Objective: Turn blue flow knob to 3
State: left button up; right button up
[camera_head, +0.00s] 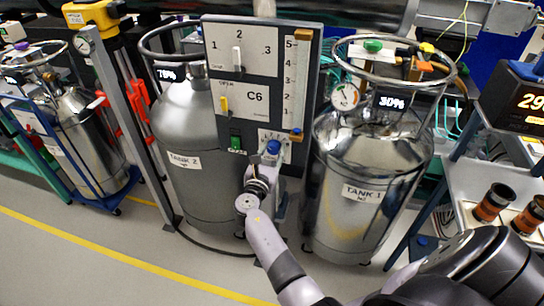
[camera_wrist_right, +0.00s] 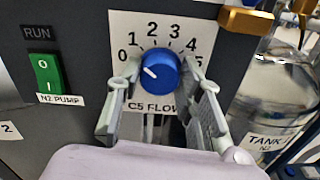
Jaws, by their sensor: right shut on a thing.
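The blue flow knob (camera_wrist_right: 160,68) sits on a white C5 FLOW dial plate (camera_wrist_right: 202,20) numbered 0 to 5. Its white pointer line is on the left side of the knob, nearest the 0. My right gripper (camera_wrist_right: 158,88) has one finger on each side of the knob and is shut on it. In the head view the knob (camera_head: 273,147) shows low on the grey panel, with my right gripper (camera_head: 271,160) just in front of it, hiding part of the plate. My left gripper is not in view.
A green N2 PUMP switch (camera_wrist_right: 47,80) is left of the dial. A brass-coloured part (camera_wrist_right: 246,20) juts out at its upper right. Tank 2 (camera_head: 190,120) and Tank 1 (camera_head: 365,170) flank the panel (camera_head: 212,28). The floor (camera_head: 100,225) at front left is clear.

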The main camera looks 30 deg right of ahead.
jog(key=m+b, duration=0.2)
jog(key=m, duration=0.1)
jog(key=shift+f+m+b, duration=0.15)
jog(key=shift+m+b, duration=0.25)
jog(key=m+b, duration=0.3)
jog(key=shift+m, duration=0.3)
jog(key=m+b, duration=0.2)
jog(key=shift+m, duration=0.3)
jog(key=shift+m+b, duration=1.5)
jog(key=shift+m, duration=0.2)
jog(key=o, duration=1.2)
jog(key=shift+c, duration=0.2)
